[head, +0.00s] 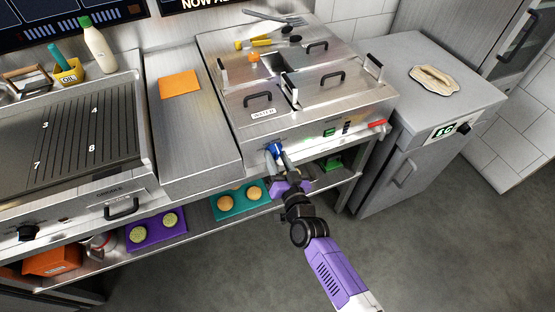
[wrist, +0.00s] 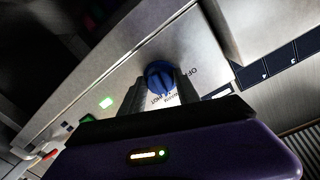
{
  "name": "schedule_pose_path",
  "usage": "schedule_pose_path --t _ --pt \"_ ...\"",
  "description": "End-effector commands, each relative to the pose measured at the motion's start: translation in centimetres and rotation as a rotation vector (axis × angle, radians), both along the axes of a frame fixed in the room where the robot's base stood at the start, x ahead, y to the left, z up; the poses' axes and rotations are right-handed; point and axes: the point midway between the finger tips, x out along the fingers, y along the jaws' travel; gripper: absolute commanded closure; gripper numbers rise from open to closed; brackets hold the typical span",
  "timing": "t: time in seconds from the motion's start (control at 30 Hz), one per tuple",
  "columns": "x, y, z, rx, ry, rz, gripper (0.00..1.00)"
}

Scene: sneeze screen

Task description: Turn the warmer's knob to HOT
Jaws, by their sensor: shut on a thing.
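The warmer (head: 330,112) is a steel unit with lidded wells at the centre right of the head view. Its blue knob (head: 273,151) is on the front panel, and in the wrist view the knob (wrist: 159,79) sits between my fingers. My gripper (head: 279,158) is shut on the knob; it also shows in the wrist view (wrist: 158,90). Lettering including OFF and what looks like HOT shows beside the knob, partly hidden by a finger. Which mark the knob points to is hard to tell.
A red handle (head: 377,124) projects at the panel's right. A shelf below holds a teal tray (head: 219,212) and a purple tray (head: 136,244) with round items. A griddle (head: 70,130) stands left, a steel cabinet (head: 425,120) right. The floor in front is clear.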

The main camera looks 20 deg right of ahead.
Motion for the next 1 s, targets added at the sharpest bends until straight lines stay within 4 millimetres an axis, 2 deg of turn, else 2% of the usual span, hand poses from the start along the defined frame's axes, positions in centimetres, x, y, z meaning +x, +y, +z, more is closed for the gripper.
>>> schedule_pose_path --t 0.5,1.0 --pt "-0.01 -0.01 0.05 0.417 -0.001 0.0 1.0" --pt "-0.02 -0.01 0.14 0.556 0.0 -0.001 1.0"
